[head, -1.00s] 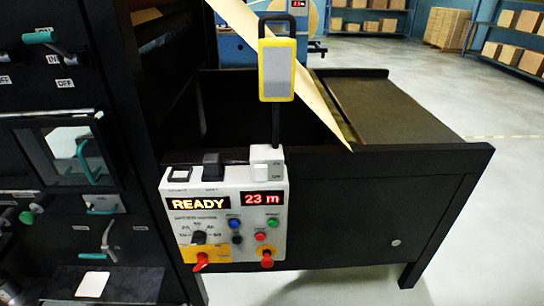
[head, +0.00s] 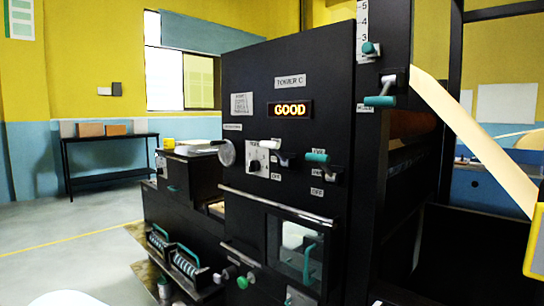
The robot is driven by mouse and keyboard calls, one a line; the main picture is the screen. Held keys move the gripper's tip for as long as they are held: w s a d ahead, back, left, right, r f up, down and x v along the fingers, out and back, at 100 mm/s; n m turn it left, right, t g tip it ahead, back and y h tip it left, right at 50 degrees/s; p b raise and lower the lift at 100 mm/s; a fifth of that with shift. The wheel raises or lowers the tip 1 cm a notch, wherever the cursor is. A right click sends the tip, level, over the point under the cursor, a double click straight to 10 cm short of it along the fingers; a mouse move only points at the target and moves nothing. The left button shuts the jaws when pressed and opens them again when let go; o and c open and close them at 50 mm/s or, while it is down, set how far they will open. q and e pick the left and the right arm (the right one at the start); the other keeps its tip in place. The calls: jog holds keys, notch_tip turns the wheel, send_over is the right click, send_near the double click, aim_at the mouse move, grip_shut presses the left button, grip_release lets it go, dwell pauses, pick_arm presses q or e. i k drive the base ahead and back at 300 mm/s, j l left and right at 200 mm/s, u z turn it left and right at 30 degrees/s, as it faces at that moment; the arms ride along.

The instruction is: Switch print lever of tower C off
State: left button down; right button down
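Tower C is a tall black cabinet (head: 290,75) with a "TOWER C" plate (head: 290,82) and a lit "GOOD" display (head: 290,109). On its front, below the display, a teal-handled lever (head: 317,156) points left, roughly level, with small labels around it; one reads OFF (head: 317,192). A grey-handled lever (head: 270,144) sits to its left, beside a dial (head: 254,161). The labels are too small to tell surely which lever is print.
A horizontal rail (head: 275,205) and a windowed door (head: 298,245) lie below the levers. More teal-handled levers (head: 378,100) stick out at the upper right. A pale paper web (head: 475,140) slants down at right. Open floor (head: 70,245) lies left, before a shelf table (head: 110,160).

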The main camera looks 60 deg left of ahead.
aim_at(274, 146)
jog(key=u, duration=1.9)
jog(key=i+j+u, duration=0.2)
jog(key=k, duration=0.1)
